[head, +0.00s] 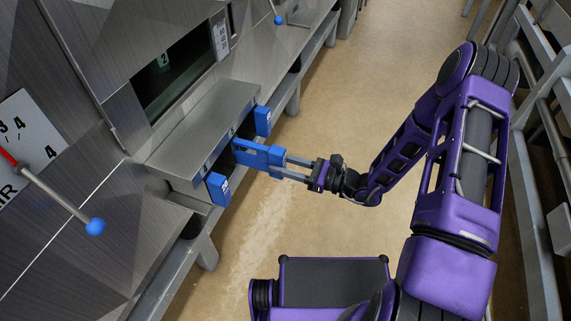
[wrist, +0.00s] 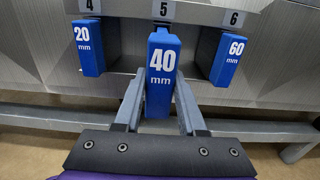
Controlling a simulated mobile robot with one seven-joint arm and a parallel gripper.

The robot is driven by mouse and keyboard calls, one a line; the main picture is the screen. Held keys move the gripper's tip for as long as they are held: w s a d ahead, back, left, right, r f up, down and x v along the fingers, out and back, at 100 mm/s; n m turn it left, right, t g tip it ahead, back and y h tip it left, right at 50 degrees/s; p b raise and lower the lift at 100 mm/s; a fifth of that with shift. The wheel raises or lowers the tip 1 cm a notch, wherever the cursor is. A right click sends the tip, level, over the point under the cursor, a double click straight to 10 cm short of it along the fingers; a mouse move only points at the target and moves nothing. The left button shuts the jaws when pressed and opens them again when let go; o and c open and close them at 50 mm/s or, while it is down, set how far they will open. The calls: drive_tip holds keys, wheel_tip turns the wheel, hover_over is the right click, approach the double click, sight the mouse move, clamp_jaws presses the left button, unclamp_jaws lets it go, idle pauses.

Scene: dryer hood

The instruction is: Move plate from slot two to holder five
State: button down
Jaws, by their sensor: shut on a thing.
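The blue plate marked 40 mm (wrist: 161,66) is held between the two fingers of my gripper (wrist: 158,92) in the wrist view. It is lined up under the label 5 of holder five (wrist: 163,10). In the head view the blue plate (head: 258,154) is at the front of the steel ledge, and my gripper (head: 288,168) reaches it from the right. Its blue end stands farther out than the neighbouring ones. How deep it sits in the holder is hidden. A number 2 sign (head: 163,60) shows inside the dark opening above the ledge.
The 20 mm blue plate (wrist: 88,47) hangs at holder four and the 60 mm one (wrist: 228,59) at holder six, close on either side. A lever with a blue knob (head: 95,226) sticks out at left. A metal rail (head: 545,180) runs along the right. The floor between is clear.

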sight(249, 154)
drive_tip(key=shift+b+x, duration=0.4)
drive_tip(key=shift+x, duration=4.55)
drive_tip(key=shift+c, duration=2)
unclamp_jaws()
drive_tip(key=p+v, duration=0.1)
drive_tip(key=v, duration=1.6)
drive_tip(key=shift+d, duration=0.2)
drive_tip(key=shift+s, duration=0.15)
